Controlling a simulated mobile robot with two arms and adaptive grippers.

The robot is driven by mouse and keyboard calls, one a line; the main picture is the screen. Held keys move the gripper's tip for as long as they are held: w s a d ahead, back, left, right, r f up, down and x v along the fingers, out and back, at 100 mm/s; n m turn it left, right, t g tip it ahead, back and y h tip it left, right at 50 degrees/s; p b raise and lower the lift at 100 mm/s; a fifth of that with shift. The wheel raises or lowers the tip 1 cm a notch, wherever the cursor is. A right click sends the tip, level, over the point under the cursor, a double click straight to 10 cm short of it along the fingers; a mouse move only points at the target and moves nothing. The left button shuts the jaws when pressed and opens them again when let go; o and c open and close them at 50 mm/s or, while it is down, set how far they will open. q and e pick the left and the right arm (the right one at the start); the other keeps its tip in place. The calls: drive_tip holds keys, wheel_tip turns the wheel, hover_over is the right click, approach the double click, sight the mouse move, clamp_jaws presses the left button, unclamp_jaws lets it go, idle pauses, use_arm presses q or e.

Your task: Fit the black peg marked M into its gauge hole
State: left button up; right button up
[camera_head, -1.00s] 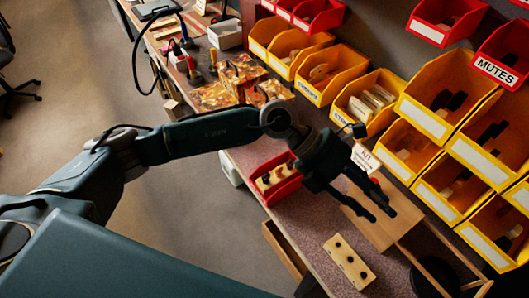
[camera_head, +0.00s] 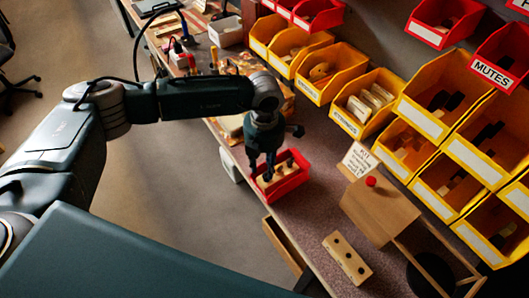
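My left gripper (camera_head: 262,172) points down over the red bin (camera_head: 291,187) on the bench, its fingertips at the pegs there. Whether the fingers are closed on a peg is too small to tell. A pale wooden holder (camera_head: 284,174) with small dark pegs (camera_head: 290,162) sits in this bin, partly hidden by the gripper. No letter on any peg is readable, so I cannot tell which is M. The pale gauge block (camera_head: 347,258) with several dark holes lies flat near the bench's front edge. My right gripper is not in view.
A wooden box (camera_head: 380,212) with a red knob (camera_head: 370,181) and a small card (camera_head: 358,158) stand right of the red bin. Yellow bins (camera_head: 362,109) line the bench's back. An open drawer (camera_head: 284,246) juts from the front. Speckled bench top is clear around the gauge block.

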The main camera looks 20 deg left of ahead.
sight(265, 173)
use_arm(q)
drive_tip(key=shift+f+p, duration=0.5)
drive_tip(key=shift+f, duration=2.05)
clamp_jaws()
